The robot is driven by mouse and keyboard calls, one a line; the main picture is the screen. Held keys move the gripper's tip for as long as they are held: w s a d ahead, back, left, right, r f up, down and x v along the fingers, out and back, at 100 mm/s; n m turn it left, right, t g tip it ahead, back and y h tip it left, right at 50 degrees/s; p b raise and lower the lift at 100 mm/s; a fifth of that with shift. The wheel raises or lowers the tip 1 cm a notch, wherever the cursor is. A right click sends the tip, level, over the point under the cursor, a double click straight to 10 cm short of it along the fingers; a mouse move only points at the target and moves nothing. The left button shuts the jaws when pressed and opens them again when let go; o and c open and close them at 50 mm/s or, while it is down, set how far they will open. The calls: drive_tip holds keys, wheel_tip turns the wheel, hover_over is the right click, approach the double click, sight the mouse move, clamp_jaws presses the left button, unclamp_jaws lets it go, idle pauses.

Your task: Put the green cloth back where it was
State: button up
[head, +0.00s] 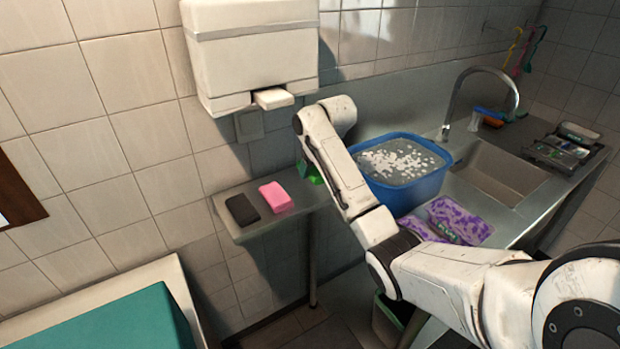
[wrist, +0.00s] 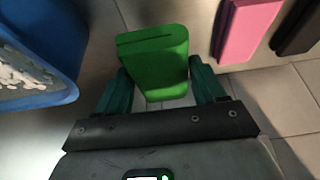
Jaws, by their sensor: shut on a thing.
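The green cloth (wrist: 153,50) is a thick folded block with a slit across its upper face. My gripper (wrist: 160,86) is shut on it, one dark green finger on each side. In the head view a small bit of the green cloth (head: 315,178) shows beside my arm, at the right part of the narrow shelf; my arm hides most of the gripper and cloth there. I cannot tell whether the cloth touches the shelf.
On the shelf (head: 233,223) lie a pink cloth (head: 276,196) and a black cloth (head: 242,210), left of the green one. A blue tub (head: 412,192) with white bits stands to the right. A white dispenser (head: 250,55) hangs above. Purple patterned packs (head: 458,216) lie by the sink.

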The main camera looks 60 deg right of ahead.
sight(310, 189)
drive_tip(key=shift+w+d+f, duration=0.1)
drive_tip(key=shift+w+f, duration=0.75)
drive_tip(key=shift+f, duration=0.15)
drive_tip(key=shift+w+f+p, duration=0.15)
drive_tip(key=shift+f+p, duration=0.5)
drive_tip(key=shift+f, duration=1.1)
drive_tip(key=shift+f, duration=0.1)
drive_tip(key=o, duration=1.1)
drive_tip(key=b+v, duration=0.1)
drive_tip(key=v, duration=1.1)
